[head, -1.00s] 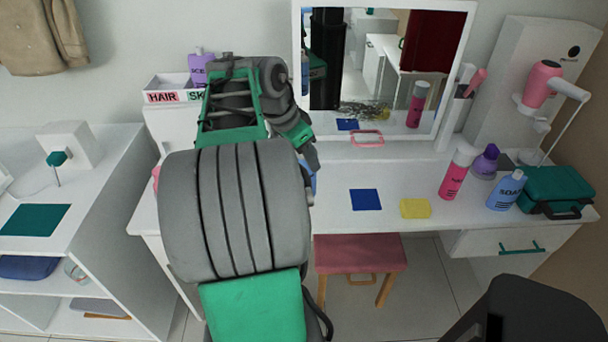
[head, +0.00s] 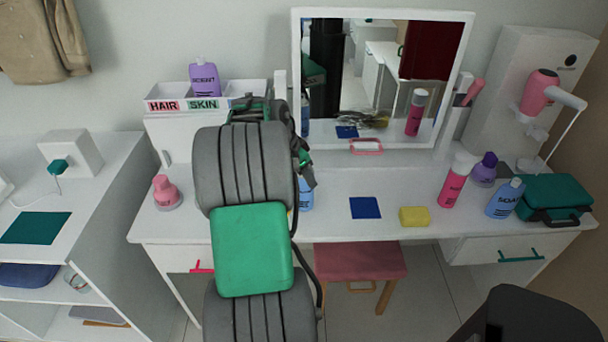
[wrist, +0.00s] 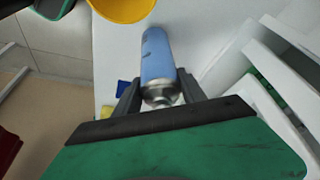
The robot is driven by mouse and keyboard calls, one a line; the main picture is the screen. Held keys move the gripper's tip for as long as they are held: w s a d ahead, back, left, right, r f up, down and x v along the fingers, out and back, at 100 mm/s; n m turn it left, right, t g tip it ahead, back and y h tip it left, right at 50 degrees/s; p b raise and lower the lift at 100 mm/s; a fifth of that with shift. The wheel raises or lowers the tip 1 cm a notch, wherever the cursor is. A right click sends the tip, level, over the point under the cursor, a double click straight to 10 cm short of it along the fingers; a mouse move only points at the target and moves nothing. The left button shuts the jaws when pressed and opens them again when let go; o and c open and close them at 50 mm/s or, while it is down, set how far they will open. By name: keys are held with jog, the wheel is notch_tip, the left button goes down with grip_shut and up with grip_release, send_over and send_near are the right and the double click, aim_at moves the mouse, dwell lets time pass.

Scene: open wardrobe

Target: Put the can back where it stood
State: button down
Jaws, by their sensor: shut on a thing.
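A blue can (wrist: 157,55) with a silver end is held between the two fingers of my gripper (wrist: 158,90), which is shut on it. In the head view the can (head: 306,195) shows partly at the right side of my arm, over the left part of the white vanity table. My arm hides most of my gripper there, and I cannot tell whether the can touches the table. A flat blue square (head: 365,208) lies bare on the table to the right of the can.
A yellow sponge (head: 414,217) lies right of the blue square. A pink bottle (head: 455,180), purple bottle (head: 484,169) and blue soap bottle (head: 505,198) stand further right. A small pink bottle (head: 165,192) stands at the left. The mirror (head: 385,75) rises behind. A pink stool (head: 361,264) is below.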

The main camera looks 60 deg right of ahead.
jog(key=c, duration=0.7)
grip_release()
jog(key=shift+o, duration=0.2)
jog(key=shift+w+a+r, duration=0.1)
jog(key=shift+w+r, duration=0.05)
jog(key=shift+r, duration=0.45)
jog(key=p+v, duration=0.1)
jog(key=v, duration=1)
jog(key=w+a+n+t, duration=0.2)
jog(key=w+a+n, duration=0.3)
jog(key=a, duration=0.4)
jog(key=w+a+n+t, duration=0.1)
jog(key=w+a+n, duration=0.45)
jog(key=a, duration=0.35)
jog(key=s+a+f+n+y, duration=0.1)
jog(key=a+n, duration=0.3)
jog(key=a, duration=0.5)
jog(key=s+a+f+n+t+y, duration=0.1)
jog(key=a+f+n, duration=0.2)
jog(key=a, duration=0.6)
jog(key=s+a+f+n+t+y, duration=0.1)
jog(key=a+f+n, duration=0.2)
jog(key=a+n, duration=0.3)
jog(key=a, duration=0.3)
jog(key=shift+s+a+y, duration=0.2)
jog(key=shift+a+y, duration=0.15)
jog(key=shift+y, duration=0.05)
